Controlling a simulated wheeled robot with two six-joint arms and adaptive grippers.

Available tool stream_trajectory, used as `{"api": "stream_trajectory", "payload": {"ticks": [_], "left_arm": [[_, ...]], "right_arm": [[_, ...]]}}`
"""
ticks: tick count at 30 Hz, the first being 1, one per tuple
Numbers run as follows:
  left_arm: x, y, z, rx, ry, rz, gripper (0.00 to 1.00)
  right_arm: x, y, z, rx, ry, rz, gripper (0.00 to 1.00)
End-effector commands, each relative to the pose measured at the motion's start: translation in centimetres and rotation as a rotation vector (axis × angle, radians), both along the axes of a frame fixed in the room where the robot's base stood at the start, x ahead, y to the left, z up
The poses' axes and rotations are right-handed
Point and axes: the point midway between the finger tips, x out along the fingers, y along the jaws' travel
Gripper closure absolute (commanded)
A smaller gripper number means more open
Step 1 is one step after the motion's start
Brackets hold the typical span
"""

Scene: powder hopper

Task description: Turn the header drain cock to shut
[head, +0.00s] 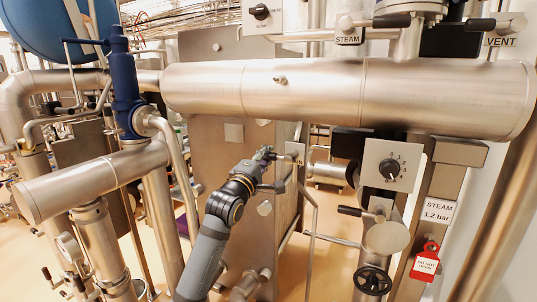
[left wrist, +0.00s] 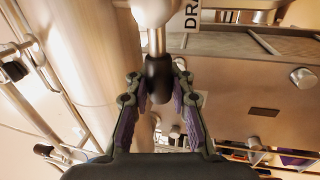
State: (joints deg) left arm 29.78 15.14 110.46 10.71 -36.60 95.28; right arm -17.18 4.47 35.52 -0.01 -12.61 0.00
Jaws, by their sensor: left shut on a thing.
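In the left wrist view, the drain cock's lever has a black grip (left wrist: 158,78) on a bright metal stem (left wrist: 157,42) that runs up to a rounded metal body (left wrist: 154,10). A white label (left wrist: 192,14) reading "DRA" is partly cut off beside it. My left gripper (left wrist: 158,90) has its purple-padded fingers on both sides of the black grip and is shut on it. My right gripper is not in view.
A brushed metal cabinet (head: 220,110) stands behind my left arm. To the right are a dial box (head: 390,168), a black handwheel (head: 372,280), a "STEAM 1.2 bar" label (head: 438,212) and a red tag (head: 426,262). A blue valve (head: 123,85) and pipes crowd the left.

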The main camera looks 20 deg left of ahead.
Motion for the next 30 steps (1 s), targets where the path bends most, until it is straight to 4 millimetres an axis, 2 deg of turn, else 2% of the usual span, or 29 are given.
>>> {"api": "stream_trajectory", "payload": {"ticks": [1, 6, 26, 27, 30], "left_arm": [[0.11, 0.02, -1.02, -0.023, 0.017, 0.001, 1.00], [0.13, -0.01, -1.49, -0.093, 0.020, 0.001, 1.00], [0.23, -0.05, -1.96, -0.147, 0.026, 0.000, 1.00], [0.23, -0.05, -1.95, -0.147, 0.026, 0.000, 0.74], [0.23, -0.03, -1.91, -0.145, 0.025, 0.000, 0.60]], "right_arm": [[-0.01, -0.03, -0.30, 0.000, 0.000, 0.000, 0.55], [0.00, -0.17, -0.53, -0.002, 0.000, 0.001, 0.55], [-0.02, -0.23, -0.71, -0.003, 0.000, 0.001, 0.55], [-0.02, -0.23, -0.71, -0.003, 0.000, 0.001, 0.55], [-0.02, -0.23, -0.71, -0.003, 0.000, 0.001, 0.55]]}}
